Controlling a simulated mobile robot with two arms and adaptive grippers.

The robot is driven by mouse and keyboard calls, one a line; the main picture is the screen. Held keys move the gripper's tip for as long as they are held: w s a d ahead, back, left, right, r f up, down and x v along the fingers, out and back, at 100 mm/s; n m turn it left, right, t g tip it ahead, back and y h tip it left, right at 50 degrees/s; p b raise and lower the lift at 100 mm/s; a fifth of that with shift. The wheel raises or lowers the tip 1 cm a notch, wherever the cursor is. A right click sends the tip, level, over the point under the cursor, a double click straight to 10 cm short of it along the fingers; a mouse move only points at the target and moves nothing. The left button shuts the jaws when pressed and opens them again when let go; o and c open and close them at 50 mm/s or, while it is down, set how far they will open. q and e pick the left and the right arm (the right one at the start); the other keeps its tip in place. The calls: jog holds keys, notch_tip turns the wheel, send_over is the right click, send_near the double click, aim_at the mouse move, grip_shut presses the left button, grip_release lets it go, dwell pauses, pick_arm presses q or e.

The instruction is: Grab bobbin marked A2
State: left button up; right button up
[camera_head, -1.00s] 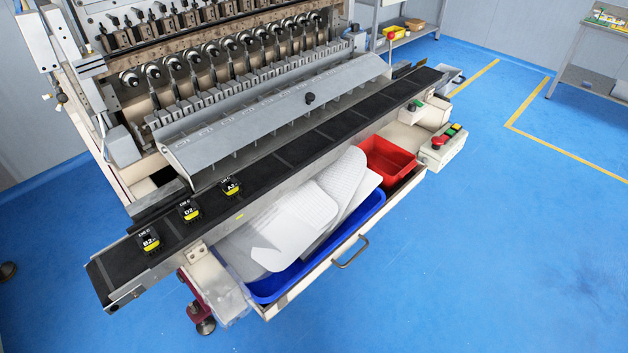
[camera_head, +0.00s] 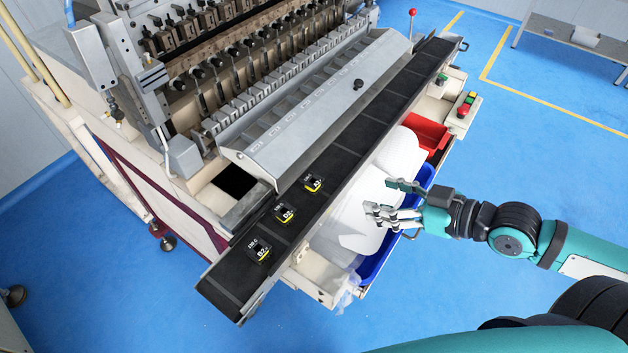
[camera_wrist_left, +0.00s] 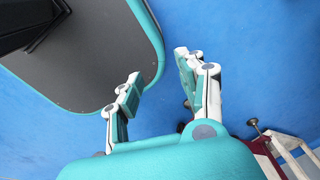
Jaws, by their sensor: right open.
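The bobbin marked A2 (camera_head: 314,183) is the farthest up the belt. The D2 bobbin (camera_head: 285,212) is in the middle, and the B2 bobbin (camera_head: 259,250) is nearest the belt's lower end. My right gripper (camera_head: 385,202) is open and empty, to the right of A2, over the white sheets beside the belt. My left gripper shows only in the left wrist view (camera_wrist_left: 160,95), its fingers apart with blue floor between them.
The conveyor belt (camera_head: 345,145) runs diagonally along the front of the coil winder. A grey sloped cover (camera_head: 315,100) rises behind it. White sheets (camera_head: 350,230), a blue bin (camera_head: 372,265) and a red bin (camera_head: 430,135) sit in front. Blue floor is free at right.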

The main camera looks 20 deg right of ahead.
jog(key=p, duration=0.1)
send_near(310, 180)
jog(key=x, duration=0.3)
jog(key=shift+w+d+r, duration=0.1)
jog(key=shift+w+a+p, duration=0.35)
jog(key=shift+w+p, duration=0.1)
jog(key=p+x, duration=0.1)
jog(key=x, duration=0.2)
jog(key=shift+w+a+f, duration=0.1)
jog(key=shift+a+f, duration=0.15)
jog(key=shift+f, duration=0.05)
jog(key=shift+w+a+f, duration=0.15)
jog(key=shift+w+f, duration=0.05)
jog(key=shift+s, duration=0.1)
jog(key=c, duration=1.2)
pick_arm(q)
jog(key=r, duration=0.1)
jog(key=a+r, duration=0.1)
jog(key=r, duration=0.1)
jog(key=shift+w+a, duration=0.2)
jog(key=shift+w, duration=0.1)
pick_arm(e)
jog(key=shift+o, duration=0.2)
